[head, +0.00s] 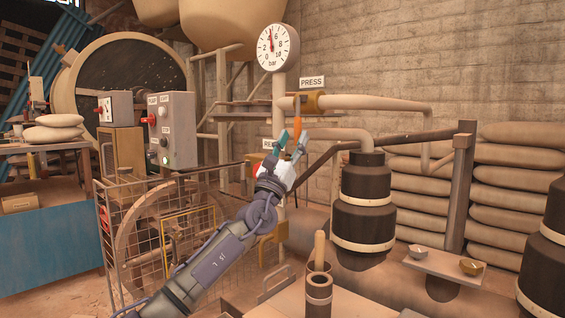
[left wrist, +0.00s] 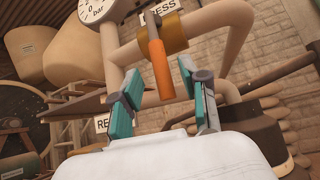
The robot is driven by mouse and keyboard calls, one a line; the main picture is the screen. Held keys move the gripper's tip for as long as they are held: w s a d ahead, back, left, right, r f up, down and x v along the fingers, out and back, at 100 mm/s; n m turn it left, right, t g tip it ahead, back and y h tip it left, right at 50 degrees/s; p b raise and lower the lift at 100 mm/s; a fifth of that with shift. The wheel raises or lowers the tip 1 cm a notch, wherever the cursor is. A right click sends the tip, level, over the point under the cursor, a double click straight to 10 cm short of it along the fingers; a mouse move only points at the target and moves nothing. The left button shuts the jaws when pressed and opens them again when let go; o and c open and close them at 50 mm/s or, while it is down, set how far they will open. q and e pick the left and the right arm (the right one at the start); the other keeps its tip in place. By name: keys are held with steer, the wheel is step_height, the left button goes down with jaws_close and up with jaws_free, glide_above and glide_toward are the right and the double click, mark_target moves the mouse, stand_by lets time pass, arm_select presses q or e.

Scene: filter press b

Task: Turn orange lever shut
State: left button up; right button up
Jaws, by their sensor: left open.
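The orange lever (head: 298,118) hangs down from a brass-coloured valve body (head: 310,101) on the pipe below the PRESS label. In the left wrist view the lever (left wrist: 160,68) points down, with its lower end seen between my two teal fingers. My left gripper (head: 293,139) is open just below and in front of the lever. I cannot tell whether either finger touches it. My right gripper is not in view.
A pressure gauge (head: 277,47) stands above on the vertical pipe. A second label (head: 270,144), partly hidden by my gripper, sits lower. A control box (head: 172,130) and wire cage (head: 150,225) are at left. Dark ringed cylinders (head: 364,203) and stacked sacks (head: 415,190) are at right.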

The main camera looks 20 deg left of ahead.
arm_select(q)
steer(key=v, duration=0.8)
steer(key=shift+f, duration=0.2)
steer(key=shift+s, duration=0.15)
